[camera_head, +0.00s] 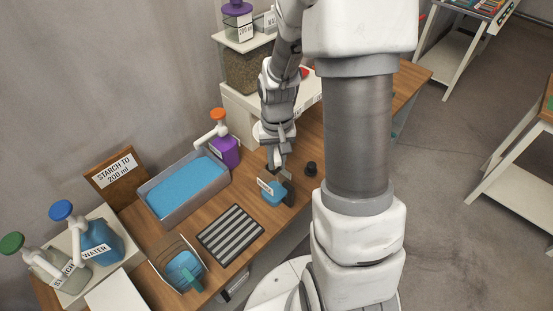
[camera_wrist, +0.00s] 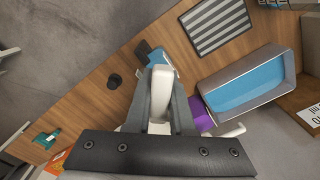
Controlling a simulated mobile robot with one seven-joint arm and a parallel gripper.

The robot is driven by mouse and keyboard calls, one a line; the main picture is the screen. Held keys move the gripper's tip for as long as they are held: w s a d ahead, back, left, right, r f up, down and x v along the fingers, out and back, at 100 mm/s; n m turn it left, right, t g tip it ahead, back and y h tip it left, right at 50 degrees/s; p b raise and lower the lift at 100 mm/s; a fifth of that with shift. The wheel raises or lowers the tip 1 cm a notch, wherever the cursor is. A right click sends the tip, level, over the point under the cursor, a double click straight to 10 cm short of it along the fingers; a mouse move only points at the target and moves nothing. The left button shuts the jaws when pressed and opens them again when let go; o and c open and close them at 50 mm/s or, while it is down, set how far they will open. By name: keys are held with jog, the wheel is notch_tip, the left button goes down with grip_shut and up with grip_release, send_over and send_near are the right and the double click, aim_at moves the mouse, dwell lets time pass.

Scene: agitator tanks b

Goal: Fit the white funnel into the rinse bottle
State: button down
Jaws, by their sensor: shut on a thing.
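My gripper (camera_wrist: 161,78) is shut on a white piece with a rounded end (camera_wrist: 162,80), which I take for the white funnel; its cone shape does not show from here. In the head view my gripper (camera_head: 278,167) points down at the table's front part. Just below it stands a small blue container (camera_head: 272,194) with a white label and a dark part on its right side. I take it for the rinse bottle; its label is too small to read. It also shows in the wrist view (camera_wrist: 154,58), partly hidden behind the held piece. I cannot tell whether they touch.
A blue-filled tray (camera_head: 187,190) and a purple bottle with an orange top (camera_head: 226,152) stand behind to the left. A striped mat (camera_head: 231,236) and a clear container with blue contents (camera_head: 181,270) lie left. A black knob-like object (camera_head: 311,169) stands close on the right.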

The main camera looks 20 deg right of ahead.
jog(key=shift+f, duration=0.1)
jog(key=shift+f+b, duration=2.5)
jog(key=shift+f, duration=0.3)
jog(key=shift+f+b, duration=1.1)
jog(key=shift+f, duration=0.05)
jog(key=c, duration=0.7)
grip_release()
